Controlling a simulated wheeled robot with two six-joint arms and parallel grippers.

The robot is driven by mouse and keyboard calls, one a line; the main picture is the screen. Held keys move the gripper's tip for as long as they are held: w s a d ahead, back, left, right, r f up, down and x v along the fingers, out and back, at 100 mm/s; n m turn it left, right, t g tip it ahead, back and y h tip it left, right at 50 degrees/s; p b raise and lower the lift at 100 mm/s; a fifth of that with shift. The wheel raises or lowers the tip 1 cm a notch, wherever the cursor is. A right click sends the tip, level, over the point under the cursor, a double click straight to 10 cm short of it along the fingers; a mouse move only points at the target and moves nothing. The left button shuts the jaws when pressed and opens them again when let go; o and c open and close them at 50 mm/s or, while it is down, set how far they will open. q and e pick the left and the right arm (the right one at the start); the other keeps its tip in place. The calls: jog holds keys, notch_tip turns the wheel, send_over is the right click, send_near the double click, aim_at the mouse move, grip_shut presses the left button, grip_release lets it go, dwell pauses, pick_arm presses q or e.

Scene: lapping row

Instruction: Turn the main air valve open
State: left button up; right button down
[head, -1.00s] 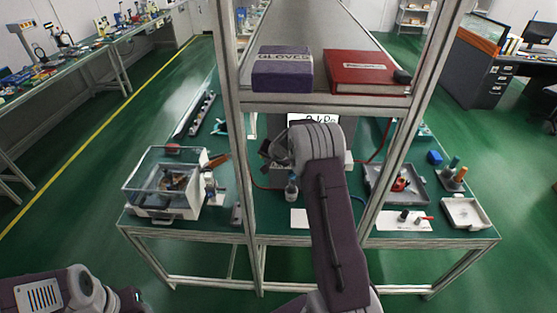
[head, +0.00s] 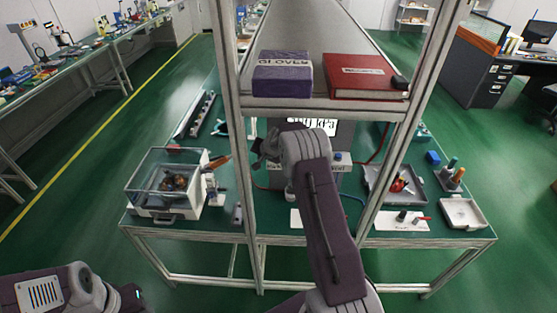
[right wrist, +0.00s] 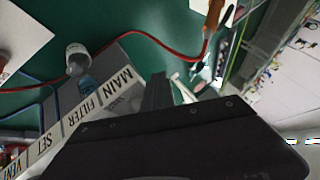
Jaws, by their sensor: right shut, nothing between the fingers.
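The air unit (head: 343,165) stands on the green bench behind the uprights, its lit display (head: 318,127) showing a kPa reading I cannot read surely. My right gripper (head: 258,150) is shut and empty at its left side. In the right wrist view the dark fingers (right wrist: 157,92) lie beside the MAIN label (right wrist: 118,84), with FILTER, SET and VENT labels in a row. A pale lever-like part (right wrist: 184,90) shows just past the fingers; whether they touch it I cannot tell. The main valve's position is unclear. My left gripper (head: 132,296) is low at the left, its jaws unclear.
A shelf (head: 320,106) above the unit bears a glove box (head: 283,75) and a red binder (head: 366,77). A clear-lidded machine (head: 166,185) stands left, a grey tray (head: 416,198) right. A red hose (right wrist: 160,42) and filter bowl (right wrist: 77,58) lie near the gripper.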

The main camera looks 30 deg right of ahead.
jog(key=shift+r, duration=0.15)
dwell(0.5)
jog(key=b+v, duration=0.2)
jog(key=v, duration=0.6)
jog(key=shift+s+r, duration=0.25)
jog(key=shift+s, duration=0.1)
